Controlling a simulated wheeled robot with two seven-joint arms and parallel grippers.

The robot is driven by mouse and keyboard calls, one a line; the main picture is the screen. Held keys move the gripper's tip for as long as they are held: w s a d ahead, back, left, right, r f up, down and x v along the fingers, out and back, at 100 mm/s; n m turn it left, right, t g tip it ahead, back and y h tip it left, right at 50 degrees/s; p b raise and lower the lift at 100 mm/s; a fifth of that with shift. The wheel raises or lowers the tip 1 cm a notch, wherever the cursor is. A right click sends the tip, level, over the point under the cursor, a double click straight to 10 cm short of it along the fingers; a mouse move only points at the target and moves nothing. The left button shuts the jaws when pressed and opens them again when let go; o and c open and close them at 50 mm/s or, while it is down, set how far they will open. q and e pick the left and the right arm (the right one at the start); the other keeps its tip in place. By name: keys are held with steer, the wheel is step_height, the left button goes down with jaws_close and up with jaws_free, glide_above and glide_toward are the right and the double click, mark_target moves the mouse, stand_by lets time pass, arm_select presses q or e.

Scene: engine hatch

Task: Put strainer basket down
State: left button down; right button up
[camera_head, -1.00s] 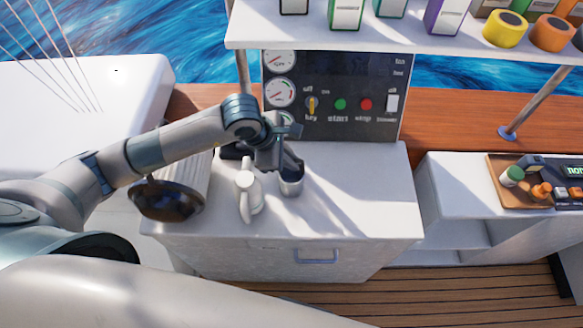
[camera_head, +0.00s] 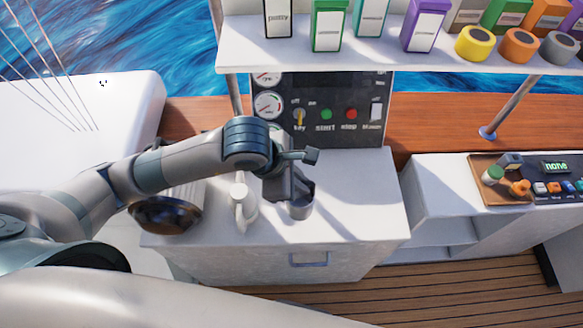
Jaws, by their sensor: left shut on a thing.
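The strainer basket (camera_head: 302,207) is a small grey metal cup at the tip of my left gripper (camera_head: 300,190). The gripper is shut on it, over the white cabinet top (camera_head: 350,200). I cannot tell whether the basket touches the surface. A white strainer body (camera_head: 240,205) with a spout-like part stands just left of the basket, partly behind my arm. My right gripper is not in view.
A dark control panel (camera_head: 345,110) with key, buttons and gauges stands behind. A shelf (camera_head: 400,55) with boxes and tape rolls hangs above. A brown tray (camera_head: 500,190) lies right. The cabinet top right of the basket is clear.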

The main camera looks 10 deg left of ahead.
arm_select(q)
steer(key=shift+s+d+r, duration=0.5)
steer(key=shift+s+d, duration=0.05)
steer(key=shift+s, duration=0.1)
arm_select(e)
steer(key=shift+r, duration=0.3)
